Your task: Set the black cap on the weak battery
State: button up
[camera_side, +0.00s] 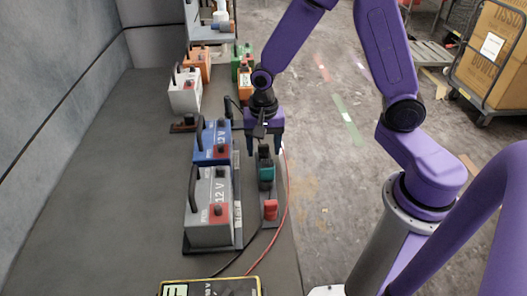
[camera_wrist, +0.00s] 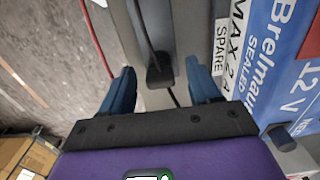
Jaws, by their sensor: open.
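My gripper (camera_side: 263,142) points down beside the blue battery, above a narrow grey strip. In the wrist view its two blue fingers (camera_wrist: 160,88) are apart. A small black piece (camera_wrist: 160,74) with a thin dark stem shows between them, with gaps on both sides; it may be the black cap, but I cannot tell. The blue 12 V battery (camera_side: 211,148) stands left of the gripper and also shows in the wrist view (camera_wrist: 285,50). A grey 12 V battery (camera_side: 207,214) stands nearer the camera, with red and black terminal pieces. I cannot tell which battery is weak.
White (camera_side: 184,97) and orange (camera_side: 197,66) batteries stand farther back. The bench's left side is clear.

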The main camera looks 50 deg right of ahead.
jog(key=shift+f, duration=0.55)
jog(key=c, duration=1.1)
jog(key=shift+r, duration=0.8)
jog(key=shift+s+d+r, duration=0.4)
jog(key=shift+s+r, duration=1.9)
jog(key=shift+r, duration=0.25)
jog(key=shift+s+d+r, duration=0.4)
jog(key=shift+s+r, duration=1.85)
jog(key=shift+r, duration=0.35)
jog(key=shift+s+d+r, duration=0.4)
jog(key=shift+s+r, duration=1.9)
jog(key=shift+r, duration=0.25)
